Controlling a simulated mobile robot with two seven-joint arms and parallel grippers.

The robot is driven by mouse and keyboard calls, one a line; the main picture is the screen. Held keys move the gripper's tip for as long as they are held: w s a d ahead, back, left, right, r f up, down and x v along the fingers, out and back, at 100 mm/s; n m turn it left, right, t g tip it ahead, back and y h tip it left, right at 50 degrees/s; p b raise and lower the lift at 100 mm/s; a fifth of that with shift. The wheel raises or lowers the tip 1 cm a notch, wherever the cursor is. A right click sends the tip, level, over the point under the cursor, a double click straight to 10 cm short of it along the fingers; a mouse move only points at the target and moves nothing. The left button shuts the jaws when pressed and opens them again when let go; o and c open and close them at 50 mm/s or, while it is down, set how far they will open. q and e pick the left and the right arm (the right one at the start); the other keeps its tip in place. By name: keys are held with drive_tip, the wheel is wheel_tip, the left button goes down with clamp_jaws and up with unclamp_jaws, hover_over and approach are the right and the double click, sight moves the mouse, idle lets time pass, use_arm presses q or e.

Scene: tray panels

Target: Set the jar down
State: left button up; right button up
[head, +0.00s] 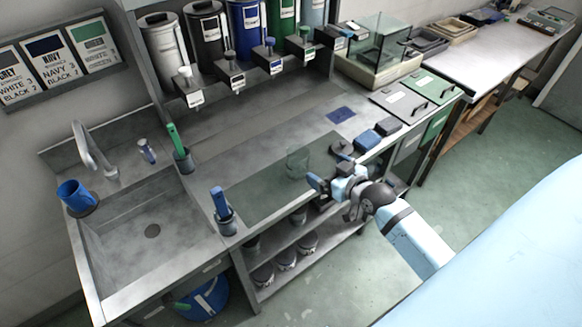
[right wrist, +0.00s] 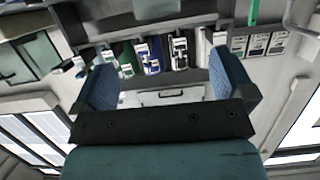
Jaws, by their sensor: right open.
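A clear glass jar (head: 298,162) stands upright on the dark green mat (head: 262,187) on the worktop, in the head view. My right gripper (head: 331,171) is open just to the right of the jar and apart from it, near the worktop's front edge. In the right wrist view, the two blue fingers of my right gripper (right wrist: 165,85) are spread wide with nothing between them. The jar cannot be made out in that view. My left gripper is not in view.
Blue blocks (head: 368,139) lie right of the mat, near a dark round piece (head: 342,147). A cup with a blue-handled tool (head: 224,213) stands at the mat's left corner. The sink (head: 150,240) is further left. Dispensers (head: 230,75) line the back. Much of the mat is clear.

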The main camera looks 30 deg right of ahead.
approach(291, 149)
drive_tip(key=w, duration=0.1)
drive_tip(key=p+x, duration=0.2)
drive_tip(key=x, duration=0.3)
drive_tip(key=shift+w+f, duration=0.3)
drive_tip(key=shift+w, duration=0.05)
drive_tip(key=c, duration=1.5)
